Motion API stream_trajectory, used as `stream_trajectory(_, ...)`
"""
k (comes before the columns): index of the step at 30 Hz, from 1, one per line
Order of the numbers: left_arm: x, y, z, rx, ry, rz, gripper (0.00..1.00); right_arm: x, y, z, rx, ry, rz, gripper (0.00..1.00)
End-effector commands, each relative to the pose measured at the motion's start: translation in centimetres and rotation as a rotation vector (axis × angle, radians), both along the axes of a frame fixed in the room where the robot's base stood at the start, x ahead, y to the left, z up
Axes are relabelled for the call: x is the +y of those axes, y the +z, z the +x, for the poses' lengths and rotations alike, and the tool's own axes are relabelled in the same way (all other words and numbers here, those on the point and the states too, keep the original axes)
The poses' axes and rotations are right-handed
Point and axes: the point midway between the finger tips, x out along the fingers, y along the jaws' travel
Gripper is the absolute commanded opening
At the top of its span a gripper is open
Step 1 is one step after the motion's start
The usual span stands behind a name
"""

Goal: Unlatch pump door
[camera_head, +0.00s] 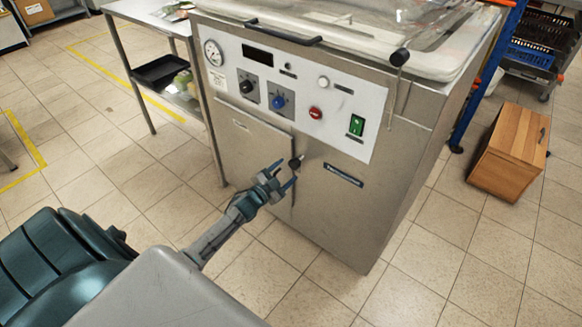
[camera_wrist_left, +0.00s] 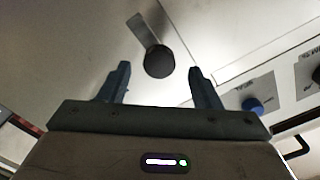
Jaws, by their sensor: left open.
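The pump door (camera_head: 245,150) is the left steel panel on the front of the machine, below the control panel. It looks closed. A latch with a round black knob (camera_head: 295,162) sits at the door's upper right edge. In the left wrist view, the black knob (camera_wrist_left: 159,61) sits on a flat metal lever (camera_wrist_left: 138,28), centred between the fingertips. My left gripper (camera_head: 284,174) is open and empty, close in front of the knob; its fingers also show in the left wrist view (camera_wrist_left: 160,72). Contact with the knob cannot be told. My right gripper is not in view.
The control panel (camera_head: 300,105) with knobs, a red button and a green switch is just above the latch. A steel side table (camera_head: 150,20) stands at the left, and a wooden cabinet (camera_head: 510,150) on the floor at the right. The floor before the machine is clear.

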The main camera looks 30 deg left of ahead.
Motion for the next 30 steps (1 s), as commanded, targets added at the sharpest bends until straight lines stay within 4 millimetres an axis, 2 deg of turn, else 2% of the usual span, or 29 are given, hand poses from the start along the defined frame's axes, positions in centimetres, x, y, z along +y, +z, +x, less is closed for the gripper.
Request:
stream_trajectory(1, 0.0, -0.1, -1.1, 0.002, -0.002, 0.0, 0.58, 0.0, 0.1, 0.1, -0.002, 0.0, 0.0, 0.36)
stream_trajectory(6, 0.3, -0.1, -3.9, 0.001, -0.002, 0.0, 0.58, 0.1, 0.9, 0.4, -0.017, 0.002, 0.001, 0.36)
stream_trajectory(12, 0.5, 0.0, -5.8, 0.0, 0.0, -0.001, 0.58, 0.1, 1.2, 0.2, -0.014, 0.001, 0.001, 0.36)
stream_trajectory(21, 0.5, 0.0, -6.1, 0.0, 0.0, 0.0, 0.58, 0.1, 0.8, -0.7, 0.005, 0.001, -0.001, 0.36)
stream_trajectory(30, 0.5, 0.0, -6.1, 0.0, 0.0, 0.0, 0.58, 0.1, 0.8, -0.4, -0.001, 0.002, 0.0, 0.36)
